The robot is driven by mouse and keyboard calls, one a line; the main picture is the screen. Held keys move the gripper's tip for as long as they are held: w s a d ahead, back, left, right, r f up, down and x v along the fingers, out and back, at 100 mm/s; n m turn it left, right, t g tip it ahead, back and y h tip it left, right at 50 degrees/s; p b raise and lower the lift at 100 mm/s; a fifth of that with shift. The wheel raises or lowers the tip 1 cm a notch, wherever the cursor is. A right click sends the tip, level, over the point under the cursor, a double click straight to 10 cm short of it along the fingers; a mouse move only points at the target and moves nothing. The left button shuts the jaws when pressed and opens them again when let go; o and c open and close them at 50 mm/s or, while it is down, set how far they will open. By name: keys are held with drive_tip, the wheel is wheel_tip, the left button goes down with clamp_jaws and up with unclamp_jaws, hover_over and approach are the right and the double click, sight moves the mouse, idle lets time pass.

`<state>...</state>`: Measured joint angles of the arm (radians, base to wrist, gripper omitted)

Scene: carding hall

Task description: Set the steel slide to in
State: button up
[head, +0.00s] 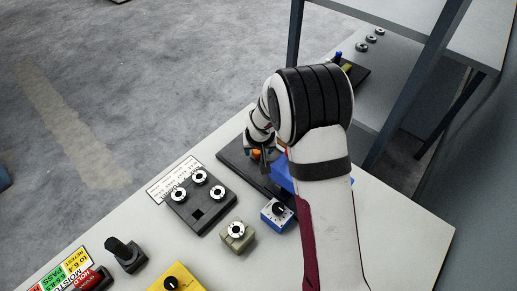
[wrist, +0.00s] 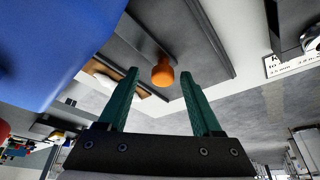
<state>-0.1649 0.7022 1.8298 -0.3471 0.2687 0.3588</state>
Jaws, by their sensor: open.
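An orange knob (wrist: 162,76) shows in the wrist view on a short grey stem above a long dark grey plate (wrist: 205,40). This looks like the steel slide's handle, but its position marks are not readable. In the head view the knob (head: 257,155) is small and partly hidden by my arm, over the dark plate (head: 233,155). My gripper (wrist: 160,70) is open, with its two teal fingers on either side of the knob in the wrist view. Gaps show between knob and fingers; how far the fingertips reach along it is unclear.
A blue block (head: 283,174) stands close beside the knob, large in the wrist view (wrist: 50,45). Nearby are a blue dial box (head: 277,213), a beige knob box (head: 237,236) and a dark panel (head: 200,203) with several knobs. A steel-legged shelf (head: 412,85) stands behind.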

drive_tip(key=shift+r, duration=0.1)
drive_tip(key=v, duration=1.5)
drive_tip(key=shift+s+r, duration=0.25)
drive_tip(key=s+d+r+m+g+y, duration=0.1)
drive_tip(key=s+m+g, duration=0.1)
drive_tip(key=s, duration=1.2)
drive_tip(key=s+d+r+m+g, duration=0.1)
drive_tip(key=s+d+m+g, duration=0.1)
drive_tip(key=s, duration=1.3)
drive_tip(key=shift+m+g+y, duration=0.3)
drive_tip(key=shift+m+y, duration=0.1)
drive_tip(key=shift+m, duration=0.4)
drive_tip(key=shift+s+d+r, duration=0.1)
drive_tip(key=shift+r, duration=0.05)
